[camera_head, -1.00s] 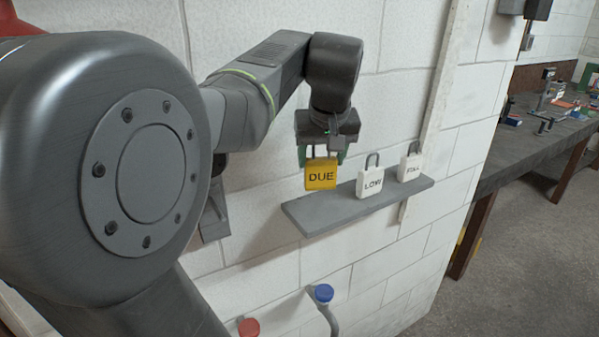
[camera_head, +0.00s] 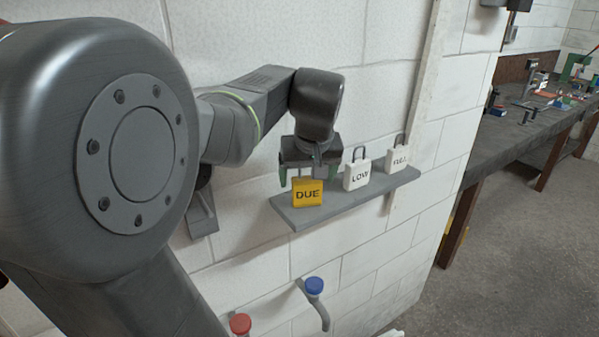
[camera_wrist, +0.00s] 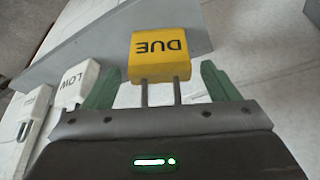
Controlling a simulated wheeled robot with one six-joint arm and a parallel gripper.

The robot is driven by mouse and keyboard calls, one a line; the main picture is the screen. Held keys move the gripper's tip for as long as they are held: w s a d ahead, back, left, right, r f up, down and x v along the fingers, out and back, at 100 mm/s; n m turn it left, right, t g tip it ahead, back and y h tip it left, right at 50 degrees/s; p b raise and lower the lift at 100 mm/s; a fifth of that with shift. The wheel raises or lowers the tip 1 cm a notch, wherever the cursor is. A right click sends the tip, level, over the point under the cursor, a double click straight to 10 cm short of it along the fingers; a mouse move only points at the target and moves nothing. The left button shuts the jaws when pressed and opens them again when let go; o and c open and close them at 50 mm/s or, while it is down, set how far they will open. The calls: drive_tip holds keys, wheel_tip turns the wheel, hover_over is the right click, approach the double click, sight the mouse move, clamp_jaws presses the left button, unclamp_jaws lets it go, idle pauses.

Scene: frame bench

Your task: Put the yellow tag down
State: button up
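The yellow tag (camera_head: 307,194), marked DUE, stands upright on the left part of the grey wall shelf (camera_head: 345,197). My gripper (camera_head: 308,179) is right above it, with its green fingers spread wide. In the wrist view the yellow tag (camera_wrist: 160,57) lies between the open fingers (camera_wrist: 160,70), with a gap on each side. Its two grey shackle legs reach back toward my gripper's body and are not gripped. The shackle's top is hidden.
White tags LOW (camera_head: 357,176) and FULL (camera_head: 398,160) stand on the shelf to the right. Below are a blue-capped (camera_head: 314,286) and a red-capped (camera_head: 240,324) fitting. A workbench (camera_head: 500,145) is at the far right. The wall is close behind the shelf.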

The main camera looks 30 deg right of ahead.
drive_tip(key=shift+s+r, duration=0.1)
drive_tip(key=shift+r, duration=0.5)
drive_tip(key=v, duration=1.1)
